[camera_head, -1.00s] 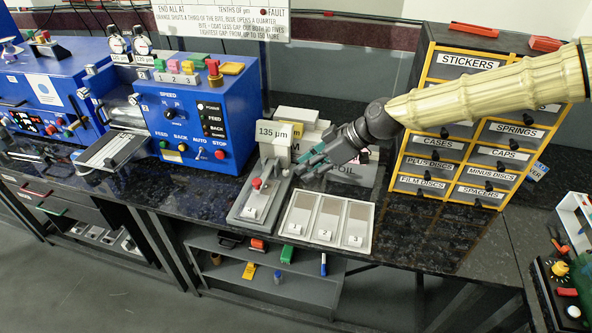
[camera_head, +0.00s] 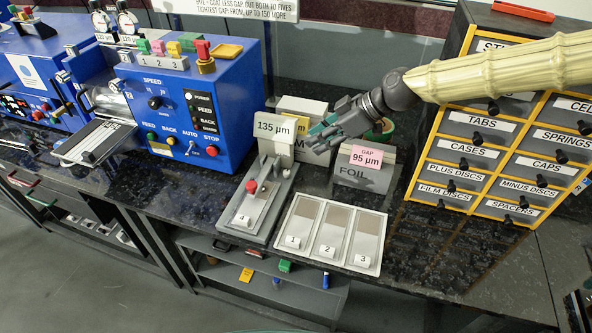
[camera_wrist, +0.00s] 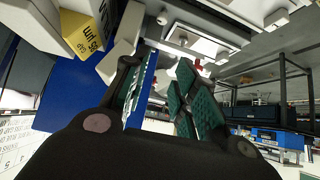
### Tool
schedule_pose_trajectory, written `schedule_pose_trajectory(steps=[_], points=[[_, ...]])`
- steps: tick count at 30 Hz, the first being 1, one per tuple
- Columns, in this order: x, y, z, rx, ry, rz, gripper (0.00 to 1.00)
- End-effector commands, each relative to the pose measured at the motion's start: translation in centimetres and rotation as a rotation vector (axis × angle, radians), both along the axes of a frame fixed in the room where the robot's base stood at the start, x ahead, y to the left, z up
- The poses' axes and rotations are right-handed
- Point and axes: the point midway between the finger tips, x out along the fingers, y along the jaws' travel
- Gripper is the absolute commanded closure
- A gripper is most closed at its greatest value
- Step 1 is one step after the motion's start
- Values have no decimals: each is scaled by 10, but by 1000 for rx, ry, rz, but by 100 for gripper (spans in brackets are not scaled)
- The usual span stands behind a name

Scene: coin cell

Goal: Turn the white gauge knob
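A grey gauge stand (camera_head: 236,222) marked 4 lies on the dark bench. It has a red knob (camera_head: 252,186), a pale upright post (camera_head: 283,152) and a "135 µm" sign (camera_head: 275,126). I cannot single out a white knob with certainty. Two round dial gauges, left (camera_head: 102,20) and right (camera_head: 128,21), stand on the blue machine (camera_head: 200,115). My gripper (camera_head: 314,141) is above and right of the stand, beside the sign, with no visible contact. In the wrist view my gripper (camera_wrist: 165,82) has its green-padded fingers apart, with nothing seen between them.
A FOIL box (camera_head: 352,178) with a pink "GAP 95 µm" card (camera_head: 366,157) is right of the stand. A pale tray (camera_head: 375,240) with three numbered strips lies in front. A labelled drawer cabinet (camera_head: 424,172) stands at right. The bench right of the tray is clear.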

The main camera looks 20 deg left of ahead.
Motion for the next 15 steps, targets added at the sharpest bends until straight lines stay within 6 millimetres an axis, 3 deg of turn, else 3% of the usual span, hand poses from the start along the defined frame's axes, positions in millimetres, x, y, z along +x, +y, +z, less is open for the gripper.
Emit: schedule_pose_trajectory(steps=[10, 15], points=[[2, -9, -45, 1, 0, -14, 72], [2, -11, -58, 1, 0, -17, 72]])
